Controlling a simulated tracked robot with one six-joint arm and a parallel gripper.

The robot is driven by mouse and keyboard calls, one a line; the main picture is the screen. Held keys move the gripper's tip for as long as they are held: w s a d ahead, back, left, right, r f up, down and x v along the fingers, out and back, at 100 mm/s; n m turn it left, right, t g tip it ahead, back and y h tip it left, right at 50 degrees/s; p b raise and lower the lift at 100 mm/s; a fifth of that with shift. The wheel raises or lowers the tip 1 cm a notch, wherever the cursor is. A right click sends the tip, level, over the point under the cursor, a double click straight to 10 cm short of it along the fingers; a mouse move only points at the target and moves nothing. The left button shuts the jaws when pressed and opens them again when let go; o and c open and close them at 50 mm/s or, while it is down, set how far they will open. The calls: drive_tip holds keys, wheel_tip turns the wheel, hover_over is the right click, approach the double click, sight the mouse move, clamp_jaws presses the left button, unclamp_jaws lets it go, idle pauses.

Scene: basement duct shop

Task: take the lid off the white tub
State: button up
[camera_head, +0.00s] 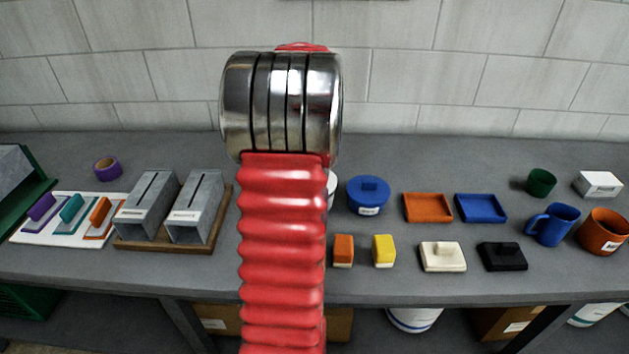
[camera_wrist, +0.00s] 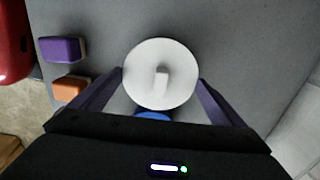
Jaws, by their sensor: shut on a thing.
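The white tub (camera_head: 332,188) shows only as a thin sliver in the head view, mostly hidden behind my red arm. In the wrist view its round white lid (camera_wrist: 140,84) with a raised bar handle fills the middle, seen from above. My gripper (camera_wrist: 161,76) is shut on the lid, with one dark finger at each side of its rim. The tub's body under the lid is hidden in the wrist view, so I cannot tell whether the lid sits on it or is raised. My gripper is hidden in the head view.
The blue lidded tub (camera_head: 368,197) stands just right of the white tub; its edge also shows in the wrist view (camera_wrist: 153,115). Orange (camera_head: 343,250) and yellow (camera_head: 384,249) blocks lie in front. Orange (camera_head: 428,219) and blue (camera_head: 481,219) trays lie farther right.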

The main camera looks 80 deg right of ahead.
wheel_tip(320, 180, up, 7)
drive_tip(key=shift+r, duration=0.1)
idle(0.7)
drive_tip(key=w+a+f, duration=0.4)
drive_tip(key=w+a, duration=0.8)
drive_tip(key=shift+w+f, duration=0.35)
drive_tip(key=shift+f, duration=0.05)
